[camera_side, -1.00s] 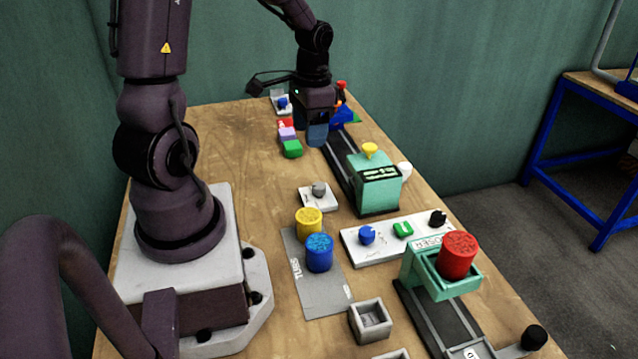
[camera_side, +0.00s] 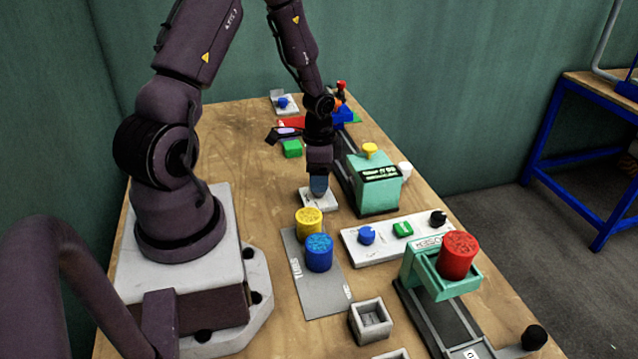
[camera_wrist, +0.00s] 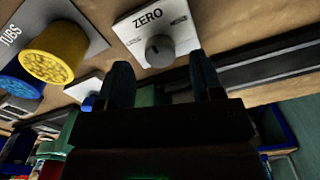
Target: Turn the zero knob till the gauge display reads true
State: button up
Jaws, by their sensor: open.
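The zero knob is a small grey knob (camera_wrist: 158,48) on a white plate (camera_wrist: 178,35) lettered ZERO, seen in the wrist view. My gripper (camera_wrist: 160,72) is open and empty, and the knob shows just beyond the gap between its fingertips. In the side view my gripper (camera_side: 318,188) points down above the white plate (camera_side: 329,202) and hides the knob. I cannot tell whether the fingers are around the knob or still above it. The gauge display (camera_side: 379,171) is a dark panel with pale digits on a teal box (camera_side: 378,193); its reading is too small to read.
A yellow tub (camera_side: 309,223) and a blue tub (camera_side: 319,254) stand on a grey TUBS mat (camera_side: 322,297) close to the plate. A white panel (camera_side: 385,244) with knobs lies to the right. A teal press (camera_side: 428,273) holds a red tub (camera_side: 458,254). A green block (camera_side: 291,149) lies behind.

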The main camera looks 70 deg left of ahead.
jog(key=shift+f, duration=1.35)
jog(key=c, duration=0.9)
jog(key=shift+n, duration=2.8)
jog(key=o, duration=0.9)
